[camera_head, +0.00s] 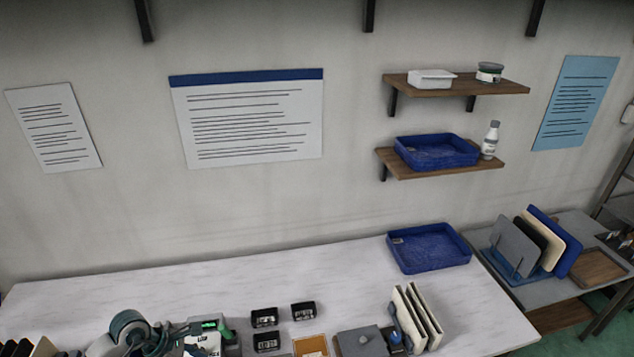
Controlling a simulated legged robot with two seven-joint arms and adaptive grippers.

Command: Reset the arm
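A second blue tray (436,166) sits on the lower wall shelf. Cream panels (428,318) stand upright near the table's front right. More panels (520,247), grey, black, cream and blue, stand in a blue rack on the grey side table.
A white bottle (490,140) is on the lower shelf (440,171). The upper shelf (510,88) holds a white box (432,78). The table's back left is clear.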

